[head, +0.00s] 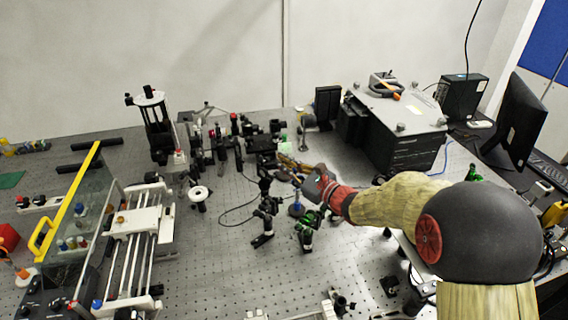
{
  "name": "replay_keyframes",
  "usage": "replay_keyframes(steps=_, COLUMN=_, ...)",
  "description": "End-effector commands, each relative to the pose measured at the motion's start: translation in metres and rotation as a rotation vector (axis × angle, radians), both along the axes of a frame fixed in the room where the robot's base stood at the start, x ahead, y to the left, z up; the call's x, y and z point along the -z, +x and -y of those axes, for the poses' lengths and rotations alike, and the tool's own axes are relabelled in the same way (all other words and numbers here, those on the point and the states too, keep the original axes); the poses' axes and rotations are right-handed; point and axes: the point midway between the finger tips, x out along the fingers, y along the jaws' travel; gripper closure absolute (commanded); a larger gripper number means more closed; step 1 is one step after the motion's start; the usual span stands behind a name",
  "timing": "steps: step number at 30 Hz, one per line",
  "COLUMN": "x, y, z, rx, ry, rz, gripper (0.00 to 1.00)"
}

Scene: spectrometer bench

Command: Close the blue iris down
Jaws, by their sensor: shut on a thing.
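My gripper (284,170) reaches in from the right over the middle of the bench, among small black optic mounts. Its jaws are shut on a small part there, which seems to belong to the blue iris. The contact is too small and too covered by the fingers to make out. A small blue piece (296,209) shows just below the gripper, between black posts; I cannot tell whether it is the iris itself or the foot of its mount. The iris's opening does not show.
Black posts with green parts (306,238) stand close below my gripper. A dense row of optics (215,145) lies behind and left. A dark instrument box (395,125) stands at the back right. A rail stage (140,222) is at left. Bare perforated bench (225,270) lies in front.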

Motion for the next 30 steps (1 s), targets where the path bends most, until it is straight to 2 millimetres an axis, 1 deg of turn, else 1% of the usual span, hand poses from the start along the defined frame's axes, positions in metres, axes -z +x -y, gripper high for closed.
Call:
replay_keyframes(steps=6, x=0.013, y=-0.004, z=-0.012, rx=-0.001, ry=-0.242, rz=0.087, gripper=1.0)
replay_keyframes(steps=10, x=0.018, y=-0.005, z=-0.015, rx=-0.002, ry=-0.336, rz=0.117, gripper=1.0)
replay_keyframes(steps=15, x=0.02, y=-0.005, z=-0.016, rx=0.0, ry=-0.38, rz=0.129, gripper=1.0)
replay_keyframes(steps=23, x=0.019, y=-0.005, z=-0.015, rx=0.0, ry=-0.381, rz=0.128, gripper=1.0)
replay_keyframes(steps=24, x=0.019, y=-0.005, z=-0.015, rx=0.0, ry=-0.381, rz=0.128, gripper=0.92)
replay_keyframes(steps=30, x=0.019, y=-0.005, z=-0.015, rx=0.0, ry=-0.38, rz=0.128, gripper=0.8)
